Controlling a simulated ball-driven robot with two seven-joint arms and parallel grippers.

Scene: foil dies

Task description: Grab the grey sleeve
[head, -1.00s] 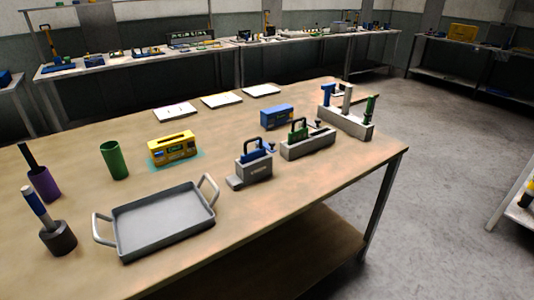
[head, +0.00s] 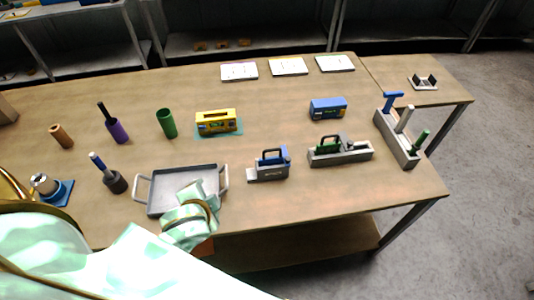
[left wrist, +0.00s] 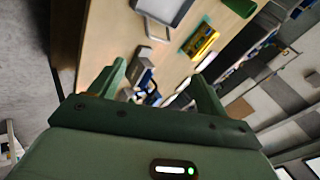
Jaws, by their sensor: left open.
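A dark grey sleeve (head: 116,183) stands on the left of the table in the head view, with a blue-and-white handled tool sticking up from it. A light grey upright post (head: 403,119) also stands in the rack at the right, between blue and green ones; I cannot tell whether it is a sleeve. My left gripper (left wrist: 158,75) is open and empty in the left wrist view, with table objects beyond its fingers. In the head view, my pale green left arm reaches over the tray's front edge, away from both; its fingertips cannot be made out there.
The grey tray (head: 155,193) lies right of the dark sleeve. A purple cup (head: 118,132), green tube (head: 167,124) and brown cylinder (head: 61,137) stand behind.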

